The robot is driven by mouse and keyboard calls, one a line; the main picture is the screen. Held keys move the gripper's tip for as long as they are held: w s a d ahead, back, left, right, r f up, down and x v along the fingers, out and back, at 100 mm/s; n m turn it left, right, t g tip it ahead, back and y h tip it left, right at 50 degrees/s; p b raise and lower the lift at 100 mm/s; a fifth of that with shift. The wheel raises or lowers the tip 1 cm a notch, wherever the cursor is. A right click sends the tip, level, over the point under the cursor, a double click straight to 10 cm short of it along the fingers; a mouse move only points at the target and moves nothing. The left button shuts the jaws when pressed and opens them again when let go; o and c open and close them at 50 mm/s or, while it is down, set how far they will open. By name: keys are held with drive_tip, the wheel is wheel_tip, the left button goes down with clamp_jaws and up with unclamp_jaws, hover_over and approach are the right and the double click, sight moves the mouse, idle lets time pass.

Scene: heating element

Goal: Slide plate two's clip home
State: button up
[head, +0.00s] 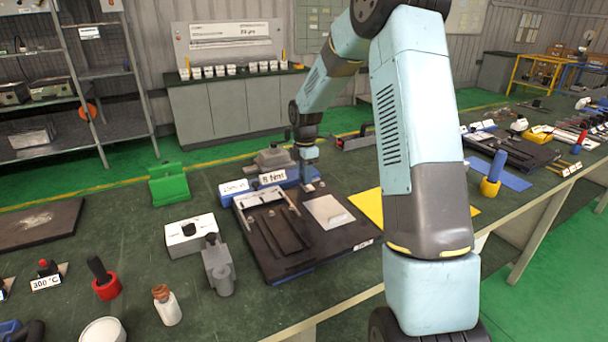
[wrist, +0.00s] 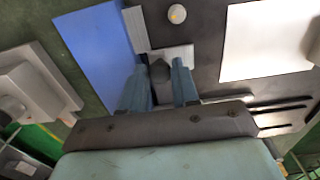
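The dark plate (head: 330,240) lies on the bench with two slotted dark bars and a pale square pad (head: 328,211) on top. In the head view my gripper (head: 307,178) points down at the plate's far edge, but its fingers are too small to read. In the wrist view its two blue fingers (wrist: 165,80) stand apart, one on each side of a dark knob (wrist: 160,71). The knob is on a light grey block (wrist: 178,53), seemingly the clip, at the plate's edge. I cannot tell whether both fingers touch the knob. I cannot read which plate this is.
A blue block (head: 238,190) with white labels stands behind the plate, with a grey fixture (head: 272,158) beyond it. A white box (head: 190,235) and a grey clamp (head: 217,265) stand to the left. A yellow sheet (head: 368,203) lies to the right.

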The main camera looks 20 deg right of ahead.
clamp_jaws()
drive_tip(key=shift+s+d, duration=0.2)
drive_tip(key=shift+s, duration=0.7)
drive_tip(key=shift+s+d, duration=0.15)
drive_tip(key=shift+s, duration=0.7)
drive_tip(key=shift+s+d, duration=0.2)
drive_tip(key=shift+s, duration=0.7)
drive_tip(key=shift+o, duration=2.2)
unclamp_jaws()
wheel_tip(320, 180, up, 14)
drive_tip(key=shift+f, duration=0.15)
